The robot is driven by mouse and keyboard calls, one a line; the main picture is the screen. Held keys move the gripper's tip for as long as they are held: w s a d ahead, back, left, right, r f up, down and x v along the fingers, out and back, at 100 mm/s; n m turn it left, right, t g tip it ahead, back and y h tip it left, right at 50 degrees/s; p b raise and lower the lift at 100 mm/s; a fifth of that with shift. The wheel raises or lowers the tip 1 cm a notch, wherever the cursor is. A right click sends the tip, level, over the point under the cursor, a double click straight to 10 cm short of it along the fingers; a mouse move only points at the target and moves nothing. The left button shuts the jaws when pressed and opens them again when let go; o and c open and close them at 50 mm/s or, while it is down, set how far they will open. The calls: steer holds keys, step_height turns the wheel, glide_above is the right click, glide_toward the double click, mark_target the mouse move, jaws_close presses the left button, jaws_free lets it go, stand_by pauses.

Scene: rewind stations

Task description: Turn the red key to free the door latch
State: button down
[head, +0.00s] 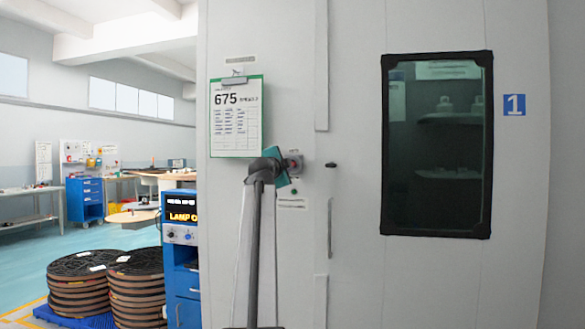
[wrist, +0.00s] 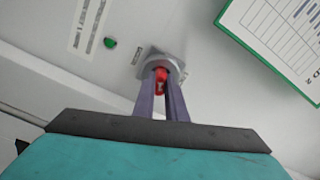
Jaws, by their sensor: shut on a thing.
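In the wrist view the red key (wrist: 160,76) sits in a grey metal lock plate (wrist: 148,60) on the pale panel. My gripper (wrist: 162,84) has its two fingers closed on the key, one on each side. In the head view my gripper (head: 284,170) reaches the panel beside the lock (head: 294,162), and the key itself is mostly hidden there. The door (head: 355,270) with its dark window (head: 436,145) stands to the right. It looks closed. A dark latch piece (head: 331,165) and a long vertical handle (head: 330,228) are at its left edge.
A clipboard sheet marked 675 (head: 237,115) hangs just above my gripper. A green round spot (wrist: 110,42) and a label are near the lock. A blue cabinet with a lit display (head: 181,240) and stacked reels (head: 80,284) stand at left. Open floor lies behind them.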

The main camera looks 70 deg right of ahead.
steer(key=shift+f+m+b, duration=0.15)
steer(key=shift+m+b, duration=2.75)
steer(key=shift+b, duration=0.3)
steer(key=c, duration=1.7)
jaws_free()
steer(key=shift+d, duration=0.1)
steer(key=shift+a, duration=0.2)
steer(key=a+p, duration=0.2)
steer(key=a, duration=1.1)
steer(key=shift+s+a, duration=0.15)
steer(key=shift+a, duration=0.1)
steer(key=shift+r, duration=0.2)
